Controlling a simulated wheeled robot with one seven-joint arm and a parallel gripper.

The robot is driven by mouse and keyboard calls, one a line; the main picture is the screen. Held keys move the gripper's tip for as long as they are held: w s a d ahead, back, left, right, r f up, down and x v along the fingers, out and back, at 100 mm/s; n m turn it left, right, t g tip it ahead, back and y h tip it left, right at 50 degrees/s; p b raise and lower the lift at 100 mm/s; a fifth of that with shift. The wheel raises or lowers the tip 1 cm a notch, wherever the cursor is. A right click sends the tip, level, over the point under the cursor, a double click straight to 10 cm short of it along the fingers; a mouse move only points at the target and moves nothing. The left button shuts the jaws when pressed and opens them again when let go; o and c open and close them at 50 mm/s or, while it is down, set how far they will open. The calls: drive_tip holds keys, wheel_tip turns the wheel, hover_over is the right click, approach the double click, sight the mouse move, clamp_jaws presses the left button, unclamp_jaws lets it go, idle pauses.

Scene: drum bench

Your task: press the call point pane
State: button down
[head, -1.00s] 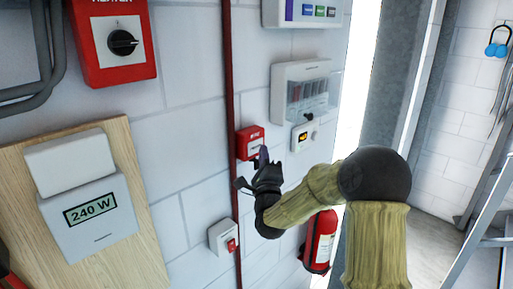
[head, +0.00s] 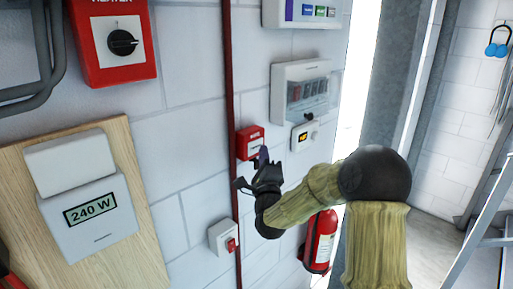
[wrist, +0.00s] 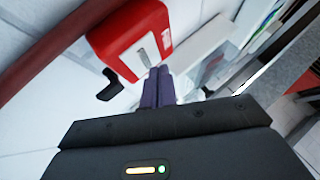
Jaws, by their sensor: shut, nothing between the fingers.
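The red call point (head: 250,142) is a small box on the white block wall, just right of a red vertical pipe. Its pale pane (wrist: 148,48) shows in the wrist view, partly hidden behind my fingertips. My gripper (head: 263,155) is in front of the call point's lower right part. Its two purple fingers (wrist: 158,72) lie together, shut and empty, with their tips at the lower edge of the pane. I cannot tell whether they touch it.
The red pipe (head: 230,110) runs close on the left. A white switch box (head: 223,238) is below, and a fire extinguisher (head: 319,240) stands lower right.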

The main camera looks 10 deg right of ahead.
drive_tip(key=shift+w+a, duration=0.1)
drive_tip(key=shift+w+a+b, duration=0.2)
drive_tip(key=shift+w+b, duration=0.1)
drive_tip(key=shift+b, duration=0.15)
drive_tip(key=shift+w+a+b, duration=0.15)
drive_tip(key=shift+w+b, duration=0.05)
drive_tip(key=shift+b, duration=0.1)
idle(0.7)
drive_tip(key=shift+s, duration=0.1)
drive_tip(key=shift+s+d+b, duration=0.25)
drive_tip(key=shift+s+b, duration=0.05)
drive_tip(key=shift+b, duration=0.15)
drive_tip(key=shift+s+d, duration=0.15)
drive_tip(key=shift+s, duration=0.05)
drive_tip(key=s+d+b, duration=0.1)
drive_tip(key=s+d, duration=0.2)
drive_tip(key=s, duration=0.2)
drive_tip(key=shift+d+b, duration=0.3)
drive_tip(key=shift+b, duration=0.1)
